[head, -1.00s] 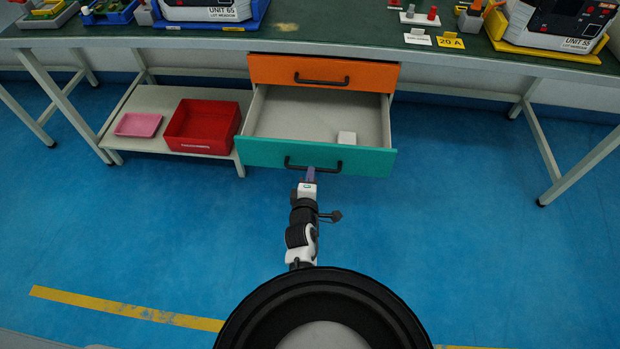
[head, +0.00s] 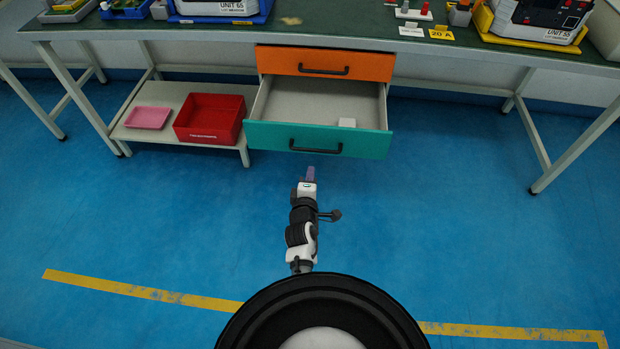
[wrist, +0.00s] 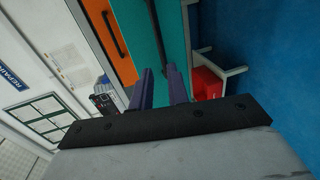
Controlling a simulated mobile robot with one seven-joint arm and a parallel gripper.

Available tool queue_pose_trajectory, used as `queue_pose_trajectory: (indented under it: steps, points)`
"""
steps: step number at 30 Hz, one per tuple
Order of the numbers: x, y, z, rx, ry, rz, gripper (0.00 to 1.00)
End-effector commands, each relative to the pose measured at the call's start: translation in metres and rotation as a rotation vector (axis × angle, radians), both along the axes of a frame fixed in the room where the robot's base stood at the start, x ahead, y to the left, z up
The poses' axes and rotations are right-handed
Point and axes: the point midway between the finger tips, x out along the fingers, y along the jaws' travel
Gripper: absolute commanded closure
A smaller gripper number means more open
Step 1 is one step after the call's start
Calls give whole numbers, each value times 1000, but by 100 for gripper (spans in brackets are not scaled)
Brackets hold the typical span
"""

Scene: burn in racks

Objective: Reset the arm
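My gripper (head: 309,174) is in front of the teal drawer (head: 270,136), apart from its black handle (head: 316,147). In the wrist view my gripper (wrist: 160,85) shows two purple fingers spread apart with nothing between them. The teal drawer front (wrist: 139,35) lies beyond the fingers. The drawer stands pulled out below the shut orange drawer (head: 300,62). A small white block (head: 347,123) lies inside the open drawer at the right.
A low shelf (head: 150,134) left of the drawers holds a red bin (head: 210,118) and a pink tray (head: 148,118). The green bench top (head: 340,25) carries several units and small parts. Blue floor around my arm is clear.

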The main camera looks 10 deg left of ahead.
Motion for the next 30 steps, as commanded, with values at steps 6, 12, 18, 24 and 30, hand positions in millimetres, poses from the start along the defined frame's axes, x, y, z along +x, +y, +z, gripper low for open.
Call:
queue_pose_trajectory:
  steps: [6, 12, 18, 24, 30]
  points:
    - [2, 0, 2, 0, 0, -1, 83]
    - [1, 0, 2, 0, 0, -1, 83]
    - [2, 0, 2, 0, 0, -1, 83]
    - [5, 7, 13, 21, -21, 11, 83]
    - [26, 63, 100, 196, -182, 117, 83]
